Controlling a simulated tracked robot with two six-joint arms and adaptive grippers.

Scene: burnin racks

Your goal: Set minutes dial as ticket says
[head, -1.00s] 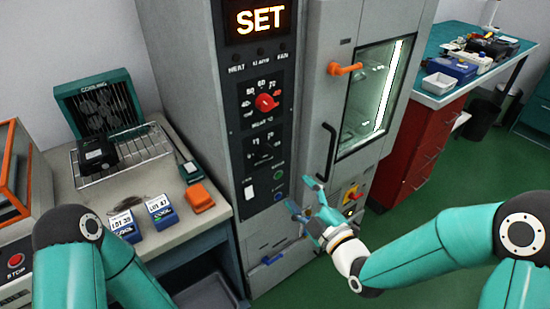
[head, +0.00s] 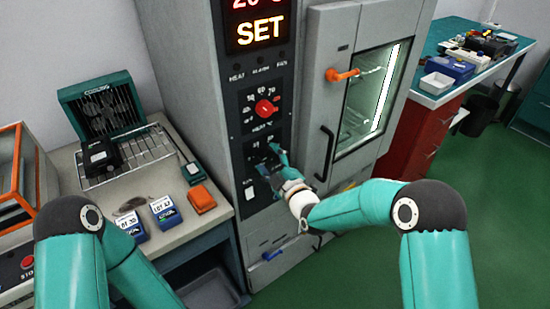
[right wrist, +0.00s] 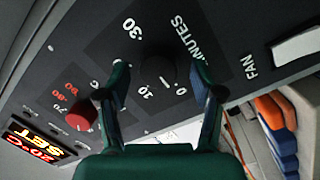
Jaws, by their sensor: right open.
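The black minutes dial (right wrist: 157,70) shows in the right wrist view with white numbers 0, 10 and 30 around it and the word MINUTES beside it. My right gripper (right wrist: 160,76) is open, with one finger on each side of the dial; contact cannot be told. In the head view the right gripper (head: 269,160) is at the oven's control panel (head: 238,130) and hides most of this dial. I cannot read its pointer surely. Two blue blocks with white lot cards (head: 128,220) (head: 162,206) stand on the left bench; their small print is blurred. My left gripper is not in view.
A red temperature knob (head: 265,107) sits above the minutes dial, under a lit display (head: 260,30) reading 20°C SET. The oven door's black handle (head: 326,153) is just right of my right gripper. An orange block (head: 201,199) lies on the bench.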

